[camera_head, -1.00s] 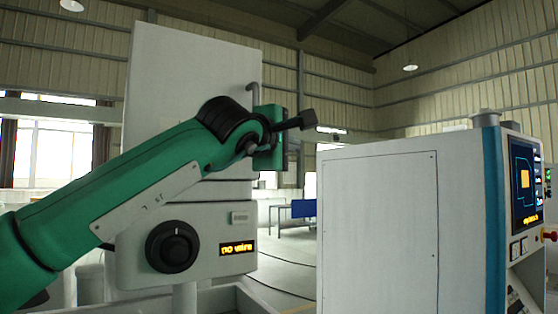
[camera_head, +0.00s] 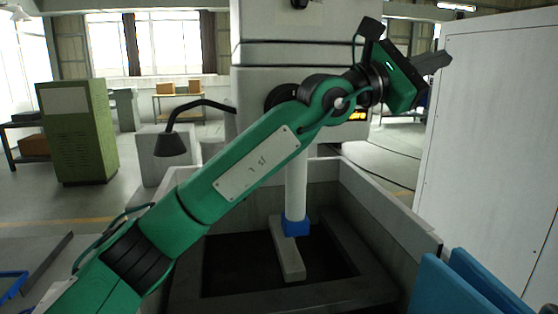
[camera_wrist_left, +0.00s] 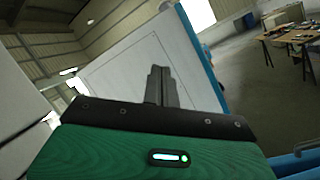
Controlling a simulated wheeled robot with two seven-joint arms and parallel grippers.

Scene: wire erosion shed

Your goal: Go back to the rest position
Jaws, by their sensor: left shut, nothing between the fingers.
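My left arm reaches in from the lower left of the head view and stretches up to the right. My left gripper (camera_head: 436,62) is at its end, raised in front of the wire erosion machine (camera_head: 262,75) and near the upper edge of the white cabinet (camera_head: 490,140). Its dark fingers are together with nothing between them. The left wrist view also shows the left gripper (camera_wrist_left: 161,86) shut, with the cabinet's pale panel (camera_wrist_left: 135,60) behind the fingers. My right gripper is in neither view.
The machine's open tank (camera_head: 385,215) lies below my arm, with a white column and blue-ended part (camera_head: 296,228) inside. Blue panels (camera_head: 450,285) stand at the lower right. A green cabinet (camera_head: 75,130) stands at the left. A cluttered table (camera_wrist_left: 295,38) shows in the wrist view.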

